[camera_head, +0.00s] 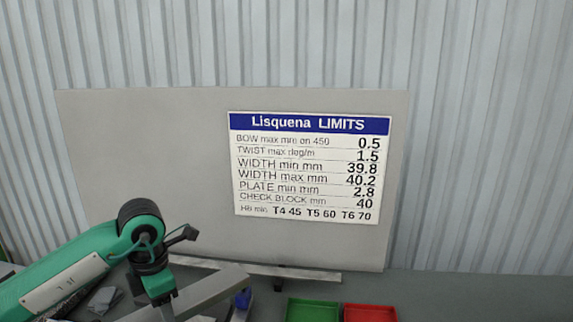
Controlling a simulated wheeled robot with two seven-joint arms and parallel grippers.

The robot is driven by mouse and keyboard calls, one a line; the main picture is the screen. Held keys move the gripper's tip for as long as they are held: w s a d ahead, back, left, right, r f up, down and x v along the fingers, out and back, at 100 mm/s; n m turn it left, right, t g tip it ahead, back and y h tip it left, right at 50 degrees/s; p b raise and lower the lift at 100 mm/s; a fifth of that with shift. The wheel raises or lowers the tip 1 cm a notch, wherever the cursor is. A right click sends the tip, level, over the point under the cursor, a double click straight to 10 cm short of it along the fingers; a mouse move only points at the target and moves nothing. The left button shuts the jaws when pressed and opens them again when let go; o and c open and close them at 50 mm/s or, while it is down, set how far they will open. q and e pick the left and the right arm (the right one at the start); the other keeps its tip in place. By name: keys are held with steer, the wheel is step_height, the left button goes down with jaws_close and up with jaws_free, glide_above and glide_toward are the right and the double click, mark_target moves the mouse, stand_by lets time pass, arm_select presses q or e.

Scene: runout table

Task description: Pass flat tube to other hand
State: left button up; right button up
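My green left arm comes in from the left, and its dark end (158,287) points down near the bottom edge. The fingers of the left gripper cannot be made out, so I cannot tell whether it is open or shut. A light grey flat bar (212,288), which looks like the flat tube, runs slantwise from the bottom edge up to the right, beside and partly behind the arm's end. Whether the gripper touches it is unclear. My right gripper is not in view.
A grey board (150,150) with a limits sign (310,165) stands at the back, with a pale rail (305,273) at its foot. A green tray (313,310) and a red tray (369,313) sit at the bottom. A small blue item (243,299) lies near the bar. Grey pieces (103,299) lie at lower left.

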arm_select(q)
steer(key=m, duration=0.2)
steer(key=f+m, duration=0.1)
steer(key=m, duration=0.1)
steer(key=d+m, duration=0.1)
steer(key=m, duration=0.1)
steer(key=shift+s+f, duration=0.25)
steer(key=shift+s, duration=0.05)
steer(key=m, duration=0.2)
steer(key=f+m, duration=0.1)
steer(key=m, duration=0.3)
steer(key=shift+s+d+f+m, duration=0.3)
steer(key=shift+s+d, duration=0.05)
steer(key=shift+d, duration=0.05)
steer(key=shift+s+d+f+m, duration=0.3)
steer(key=shift+f+m, duration=0.25)
steer(key=shift+m, duration=1.7)
steer(key=shift+s+d+f+m, duration=0.35)
steer(key=shift+f+m, duration=0.2)
steer(key=shift+m, duration=1.75)
steer(key=shift+s+d+f+m, duration=0.3)
steer(key=shift+f+m, duration=0.25)
steer(key=shift+m, duration=1.7)
